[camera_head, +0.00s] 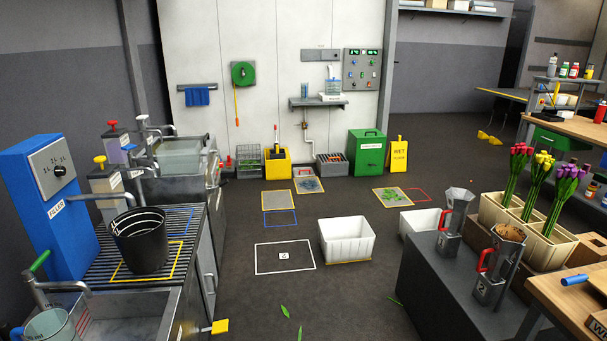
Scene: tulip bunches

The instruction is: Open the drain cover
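Several flat panels are set in the floor in the head view, and I cannot tell for certain which is the drain cover. A grey panel with a yellow edge (279,200) lies flat at mid-floor, with an empty blue outline in front of it. Behind it to the right is a second yellow-edged panel (308,185) with bluish-grey content and green bits on it. A third yellow-edged panel (392,197) lies farther right beside a red outline and carries green scraps. Neither of my grippers is in view.
A white bin (346,238) stands on the floor right of a white-outlined square (285,257). Left are a sink counter and a black bucket (139,239); right is a dark bench with metal jugs. Leaves lie on the floor. The middle aisle is mostly clear.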

